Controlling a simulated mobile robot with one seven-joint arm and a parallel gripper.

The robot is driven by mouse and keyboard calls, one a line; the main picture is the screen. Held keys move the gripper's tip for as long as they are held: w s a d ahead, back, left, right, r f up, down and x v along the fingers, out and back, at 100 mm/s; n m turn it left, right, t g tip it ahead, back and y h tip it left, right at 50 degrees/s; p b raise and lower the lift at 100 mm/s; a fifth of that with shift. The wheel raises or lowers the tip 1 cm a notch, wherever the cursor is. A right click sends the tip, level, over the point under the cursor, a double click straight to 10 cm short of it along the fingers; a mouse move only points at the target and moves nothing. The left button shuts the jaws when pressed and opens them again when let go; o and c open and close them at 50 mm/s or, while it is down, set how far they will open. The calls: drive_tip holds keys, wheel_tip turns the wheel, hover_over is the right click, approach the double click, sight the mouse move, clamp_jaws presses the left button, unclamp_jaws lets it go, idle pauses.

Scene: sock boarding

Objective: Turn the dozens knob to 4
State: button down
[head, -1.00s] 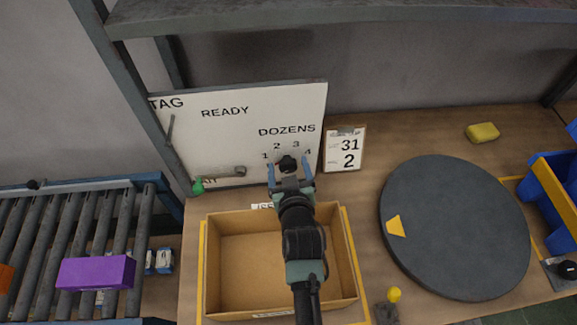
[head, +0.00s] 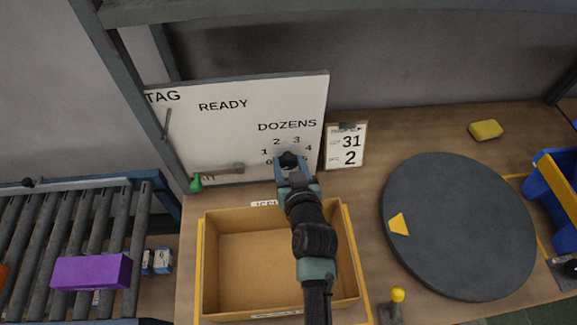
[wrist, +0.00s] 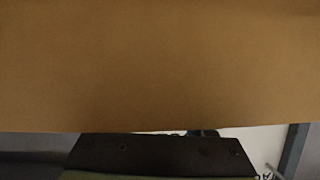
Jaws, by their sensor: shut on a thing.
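The white panel (head: 230,125) stands upright at the back and carries the label DOZENS with a dial numbered 0 to 4. The black dozens knob (head: 289,160) sits amid these numbers. My gripper (head: 290,166) is at the knob, its blue fingers close together on it. The knob's pointer is covered, so I cannot tell which number it marks. In the wrist view a brown surface fills most of the picture, and the knob is not clearly seen.
An open cardboard box (head: 260,265) stands below my arm. A clipboard card (head: 345,146) reading 31 and 2 is right of the panel. A grey turntable (head: 460,225) is at right, and a roller conveyor (head: 60,230) with a purple box (head: 92,271) at left.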

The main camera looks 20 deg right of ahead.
idle(0.3)
drive_tip(key=shift+d, duration=0.1)
drive_tip(key=shift+c, duration=1.4)
unclamp_jaws()
drive_tip(key=b+v, duration=0.1)
drive_tip(key=v, duration=1.2)
